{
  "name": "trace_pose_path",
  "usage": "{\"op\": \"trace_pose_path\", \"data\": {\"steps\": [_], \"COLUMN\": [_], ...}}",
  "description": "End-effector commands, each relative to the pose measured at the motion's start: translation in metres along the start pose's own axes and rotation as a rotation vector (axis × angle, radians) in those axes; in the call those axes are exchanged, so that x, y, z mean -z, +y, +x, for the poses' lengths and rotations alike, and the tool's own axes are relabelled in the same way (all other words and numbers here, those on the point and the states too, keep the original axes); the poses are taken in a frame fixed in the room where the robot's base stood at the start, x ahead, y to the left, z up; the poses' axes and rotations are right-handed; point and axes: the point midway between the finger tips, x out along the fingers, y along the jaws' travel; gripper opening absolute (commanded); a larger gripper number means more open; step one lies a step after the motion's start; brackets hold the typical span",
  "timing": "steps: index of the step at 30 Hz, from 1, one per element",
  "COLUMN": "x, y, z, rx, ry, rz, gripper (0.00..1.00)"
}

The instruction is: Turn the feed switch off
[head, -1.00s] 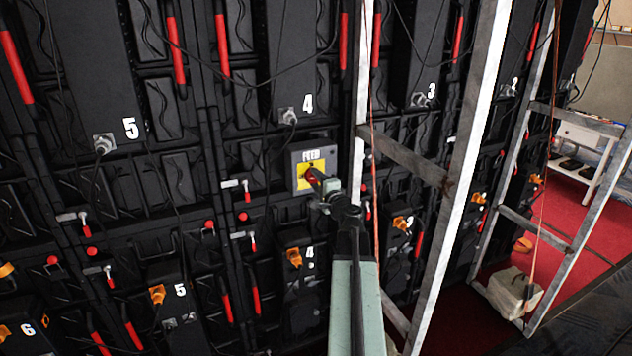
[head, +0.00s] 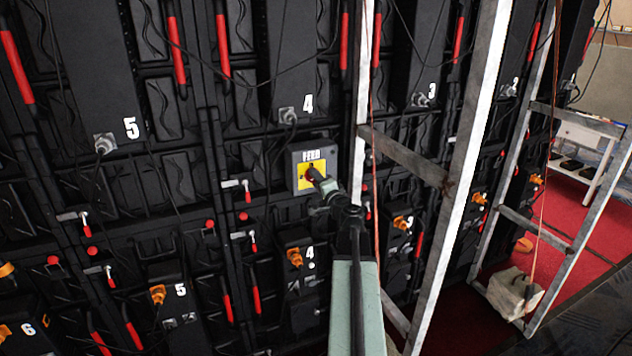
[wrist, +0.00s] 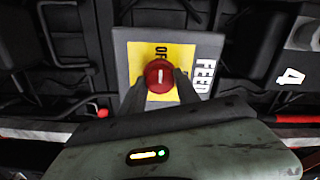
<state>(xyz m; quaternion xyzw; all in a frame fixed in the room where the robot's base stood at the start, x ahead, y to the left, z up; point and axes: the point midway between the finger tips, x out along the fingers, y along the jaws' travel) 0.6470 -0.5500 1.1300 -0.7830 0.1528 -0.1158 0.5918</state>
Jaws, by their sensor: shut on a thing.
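The feed switch is a grey box (head: 330,159) marked FEED, with a yellow plate (head: 301,184) and a red knob (head: 309,174), on the wall's back. In the wrist view, the red knob (wrist: 159,73) sits between the two dark fingers of my gripper (wrist: 160,88), which is shut on it. The white mark on the knob runs up and down in that view, in line with the partly covered OFF lettering on the yellow plate (wrist: 137,62). In the head view, my gripper (head: 314,177) partly hides the knob.
A metal frame post (head: 463,150) with a crossbar (head: 405,158) stands just right of my arm. A red cord (head: 374,200) hangs beside it. Black panels with cables, red handles and orange connectors (head: 294,257) surround the switch. A pale weight bag (head: 514,293) lies on the red floor.

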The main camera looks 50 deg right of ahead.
Motion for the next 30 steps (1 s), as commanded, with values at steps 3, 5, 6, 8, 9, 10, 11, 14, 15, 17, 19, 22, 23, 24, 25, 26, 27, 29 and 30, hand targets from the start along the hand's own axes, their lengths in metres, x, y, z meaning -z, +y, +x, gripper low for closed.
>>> {"op": "trace_pose_path", "data": {"steps": [3, 5, 6, 8, 9, 10, 11, 14, 15, 17, 19, 22, 23, 24, 25, 26, 27, 29, 30], "x": [-0.001, -0.001, -0.001, 0.0, 0.0, 0.0, 0.0, 0.0, 0.0, 0.0, -0.001, -0.001, -0.001, -0.001, -0.001, -0.002, -0.002, -0.001, -0.001], "y": [-0.001, 0.0, 0.0, 0.0, 0.0, 0.0, 0.0, 0.0, 0.0, 0.0, 0.0, 0.0, 0.0, 0.0, 0.0, -0.001, -0.001, 0.0, 0.0], "z": [0.001, 0.001, 0.001, 0.0, 0.0, 0.0, 0.0, 0.0, -0.001, -0.004, -0.012, -0.029, -0.035, -0.043, -0.05, -0.056, -0.064, -0.072, -0.076], "rx": [0.001, 0.001, 0.001, 0.0, 0.0, 0.0, 0.0, 0.0, 0.0, 0.0, 0.0, 0.0, 0.0, -0.001, 0.0, 0.0, 0.0, 0.0, 0.0], "ry": [-0.002, -0.002, -0.002, -0.001, -0.001, -0.001, -0.001, 0.0, 0.0, 0.0, 0.0, 0.001, 0.001, 0.002, 0.001, 0.001, 0.001, 0.001, 0.0], "rz": [-0.001, -0.001, -0.001, -0.001, -0.001, -0.001, -0.001, 0.0, 0.0, 0.0, 0.0, 0.0, 0.0, 0.0, 0.0, 0.0, 0.0, 0.0, 0.0], "gripper": [0.41, 0.57, 0.6, 0.6, 0.6, 0.6, 0.6, 0.6, 0.6, 0.6, 0.6, 0.6, 0.6, 0.6, 0.6, 0.6, 0.6, 0.6, 0.6]}}
